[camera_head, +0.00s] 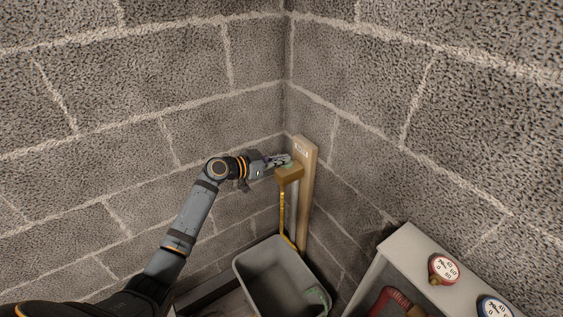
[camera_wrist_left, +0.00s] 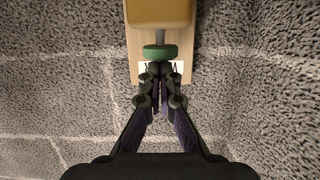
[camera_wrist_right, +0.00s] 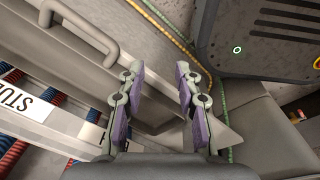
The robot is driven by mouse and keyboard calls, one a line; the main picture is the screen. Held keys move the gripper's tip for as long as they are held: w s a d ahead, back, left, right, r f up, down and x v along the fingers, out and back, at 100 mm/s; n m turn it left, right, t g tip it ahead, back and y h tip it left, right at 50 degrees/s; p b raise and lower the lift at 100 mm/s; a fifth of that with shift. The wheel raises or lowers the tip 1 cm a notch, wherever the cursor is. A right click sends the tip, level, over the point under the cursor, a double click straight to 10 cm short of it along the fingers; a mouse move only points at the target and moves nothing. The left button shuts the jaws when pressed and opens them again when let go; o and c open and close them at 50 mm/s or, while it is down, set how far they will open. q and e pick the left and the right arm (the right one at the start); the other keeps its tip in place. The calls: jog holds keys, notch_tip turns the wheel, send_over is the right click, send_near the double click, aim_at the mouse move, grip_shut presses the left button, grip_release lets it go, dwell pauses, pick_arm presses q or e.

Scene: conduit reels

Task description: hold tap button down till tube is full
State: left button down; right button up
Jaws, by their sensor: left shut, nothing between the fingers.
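The tap is a yellow-brown block (camera_head: 289,175) on a wooden board (camera_head: 307,165) in the wall corner; the block also shows at the top of the left wrist view (camera_wrist_left: 160,12). Its round green button (camera_wrist_left: 160,52) sits on a grey stem. My left gripper (camera_wrist_left: 160,70) is shut and empty, its tips right at the button; I cannot tell whether the button is pressed in. In the head view this gripper (camera_head: 284,160) partly hides the button. A pale upright tube (camera_head: 294,205) runs below the block; its fill level is unclear. My right gripper (camera_wrist_right: 160,72) is open and empty.
A yellow hose (camera_head: 282,212) hangs from the block towards a grey bin (camera_head: 247,283) on the floor. A grey cabinet with round gauges (camera_head: 443,269) stands at the lower right. A grey handle (camera_wrist_right: 85,30) and striped coils show near my right gripper.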

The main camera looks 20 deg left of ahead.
pick_arm(q)
notch_tip(320, 180, down, 2)
jog(key=b, duration=0.4)
jog(key=shift+f, duration=0.2)
jog(key=shift+r, duration=0.2)
jog(key=shift+s+f, duration=0.15)
jog(key=shift+f, duration=0.05)
dwell(3.5)
dwell(1.3)
